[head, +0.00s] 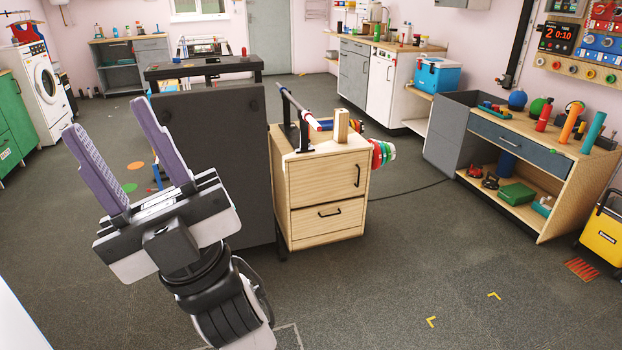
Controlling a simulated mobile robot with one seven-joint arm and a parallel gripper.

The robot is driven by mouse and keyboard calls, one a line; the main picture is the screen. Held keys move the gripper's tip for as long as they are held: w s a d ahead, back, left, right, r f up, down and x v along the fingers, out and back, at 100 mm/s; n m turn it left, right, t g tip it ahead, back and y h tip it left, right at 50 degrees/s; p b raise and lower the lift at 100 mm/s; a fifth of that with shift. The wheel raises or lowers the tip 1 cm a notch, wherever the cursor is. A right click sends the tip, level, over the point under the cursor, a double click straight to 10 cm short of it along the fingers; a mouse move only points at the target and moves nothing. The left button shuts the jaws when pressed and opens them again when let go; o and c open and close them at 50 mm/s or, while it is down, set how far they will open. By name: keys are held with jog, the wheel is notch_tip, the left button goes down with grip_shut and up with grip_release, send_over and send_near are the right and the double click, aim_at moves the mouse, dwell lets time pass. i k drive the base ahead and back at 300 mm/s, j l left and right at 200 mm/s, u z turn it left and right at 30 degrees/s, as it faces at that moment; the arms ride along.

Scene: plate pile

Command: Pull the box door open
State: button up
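My gripper (104,114) is at the left front, with its two long purple fingers spread wide apart and pointing up and away. Nothing is between them. A large dark grey upright panel (222,135) stands just behind and to the right of the gripper, apart from or overlapping it in the picture; I cannot tell the gap. A wooden cabinet (326,170) with two shut fronts and black handles stands right of the panel. No door clearly marked as the box door shows, so I cannot tell which front it is.
A rod on black stands (300,110) and a wooden block (341,125) are on the cabinet top. Coloured discs (382,153) hang at its right side. A workbench (540,150) stands at the right, a yellow bin (603,228) near it.

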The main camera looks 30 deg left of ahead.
aim_at(312, 181)
jog(key=u, duration=0.85)
jog(key=i+l, duration=0.4)
jog(key=i+l+u, duration=0.1)
jog(key=i+l, duration=0.75)
jog(key=l, duration=0.15)
jog(key=i+l+u, duration=0.1)
jog(key=i+l, duration=0.65)
jog(key=l, duration=0.3)
jog(key=i+l+u, duration=0.1)
jog(key=i+l, duration=0.3)
jog(key=i, duration=0.45)
